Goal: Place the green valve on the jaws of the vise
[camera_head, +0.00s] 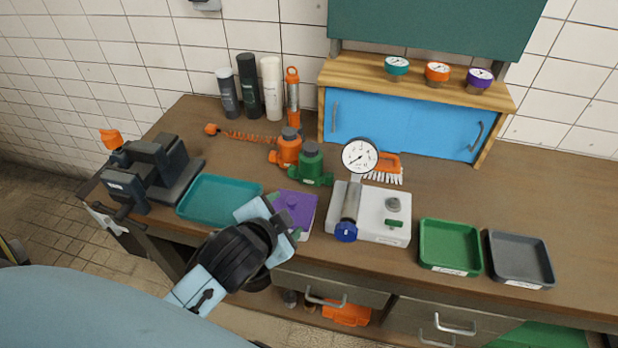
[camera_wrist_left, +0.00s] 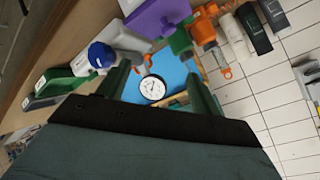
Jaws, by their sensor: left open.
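The green valve (camera_head: 311,165), with a dark cap, stands on the workbench in front of the blue cabinet; it also shows in the left wrist view (camera_wrist_left: 180,41). The dark vise (camera_head: 152,172) is at the bench's left end, and I see nothing resting on it. Its jaw gap is hard to make out. My left gripper (camera_head: 286,214) is open and empty, over the purple box near the front edge, nearer to me than the green valve. Its two fingers stand apart in the left wrist view (camera_wrist_left: 157,74). My right gripper is not in view.
An orange valve (camera_head: 287,149) stands just left of and behind the green one. A teal tray (camera_head: 221,225) lies between vise and purple box (camera_head: 306,199). A dial gauge (camera_head: 360,156) and white box (camera_head: 393,218) are to the right, beside green and grey trays.

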